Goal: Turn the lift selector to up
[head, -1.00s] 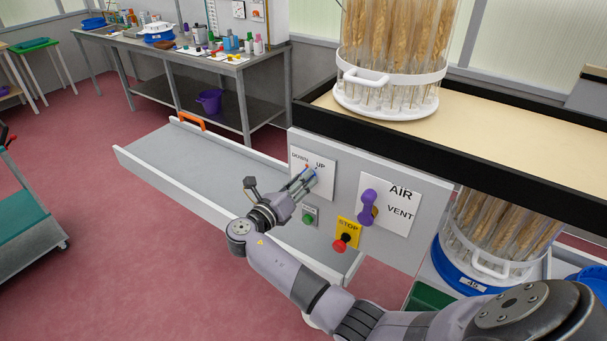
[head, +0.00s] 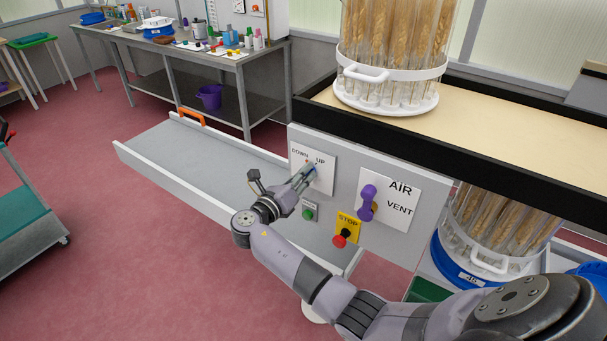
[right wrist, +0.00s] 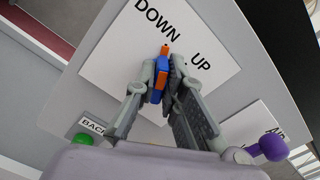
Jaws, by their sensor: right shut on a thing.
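The lift selector (right wrist: 158,78) is a blue knob with an orange strip on a white plate (right wrist: 92,62) marked DOWN and UP. In the right wrist view its orange tip lies just below the lettering, nearer the end of DOWN than UP. My right gripper (right wrist: 170,85) is shut on the selector, with one finger on each side of it. In the head view my right gripper (head: 306,173) reaches the plate (head: 325,181) from the lower left, and its fingers hide most of the selector. My left gripper is not in view.
Below the plate is a green button (head: 309,213). To the right are a red stop button (head: 340,240) on yellow and a purple air/vent handle (head: 368,203). A grey tray (head: 190,165) lies behind my wrist. A wheat-ear carousel (head: 385,105) stands above the panel.

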